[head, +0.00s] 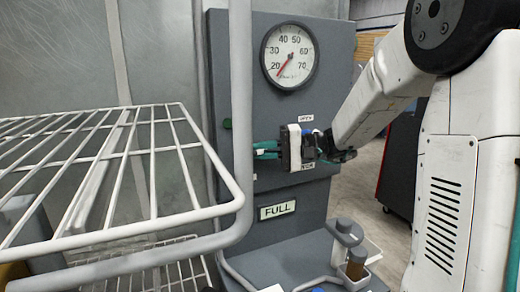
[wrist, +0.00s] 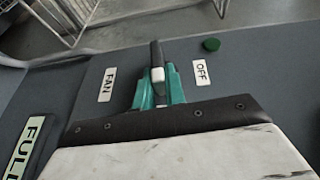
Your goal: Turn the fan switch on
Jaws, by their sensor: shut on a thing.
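The fan switch (wrist: 157,54) shows in the wrist view as a short dark lever with a pale part, standing between a FAN label (wrist: 107,85) and an OFF label (wrist: 201,72). My gripper (wrist: 158,82) has its teal fingers closed on both sides of this lever. In the head view my gripper (head: 266,150) is at the grey panel (head: 330,60), between two small white labels. The switch is hidden there by the gripper. I cannot tell which way the lever is thrown.
A round gauge (head: 290,55) is above the gripper and a FULL plate (head: 277,210) below. A green button (wrist: 211,44) lies beyond the OFF label. A white wire rack (head: 110,180) stands close on the left. Small containers (head: 351,250) sit at the panel's foot.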

